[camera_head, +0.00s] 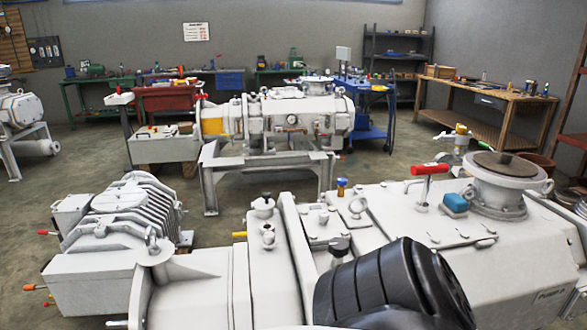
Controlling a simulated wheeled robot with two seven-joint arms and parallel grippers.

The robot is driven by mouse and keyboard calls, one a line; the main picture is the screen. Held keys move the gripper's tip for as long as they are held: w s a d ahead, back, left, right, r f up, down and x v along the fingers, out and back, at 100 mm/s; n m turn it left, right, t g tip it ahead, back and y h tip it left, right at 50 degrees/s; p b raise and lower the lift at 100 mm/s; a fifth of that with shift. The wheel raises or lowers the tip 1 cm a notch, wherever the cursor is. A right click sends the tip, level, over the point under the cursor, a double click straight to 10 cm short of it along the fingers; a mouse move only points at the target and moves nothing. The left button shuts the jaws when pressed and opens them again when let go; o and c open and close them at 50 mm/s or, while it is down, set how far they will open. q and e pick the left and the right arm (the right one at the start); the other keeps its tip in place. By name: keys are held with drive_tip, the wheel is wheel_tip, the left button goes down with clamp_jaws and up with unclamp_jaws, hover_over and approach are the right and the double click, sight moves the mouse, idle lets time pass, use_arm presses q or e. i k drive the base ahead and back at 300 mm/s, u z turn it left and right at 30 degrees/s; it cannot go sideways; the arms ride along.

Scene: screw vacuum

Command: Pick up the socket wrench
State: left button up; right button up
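A tool with a red T-shaped handle (429,169) and a pale shaft stands upright on top of the large white vacuum pump (385,215), right of the middle in the head view. It looks like the socket wrench. Its lower end meets the pump top, and I cannot make out what it sits on. A small blue block (455,203) lies just to its right. Neither of my grippers shows in this view, and nothing is holding the tool.
A round flange with a brown cover (505,165) rises right of the tool. Bolts, eyelets and a small blue-and-yellow part (341,187) stick up to the left. A dark rounded shape in the bottom foreground hides part of the pump. Another pump (285,118) and benches stand behind.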

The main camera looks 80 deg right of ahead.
sight(422, 207)
drive_tip(key=u, duration=0.1)
drive_tip(key=k, duration=1.5)
drive_tip(key=z, duration=1.3)
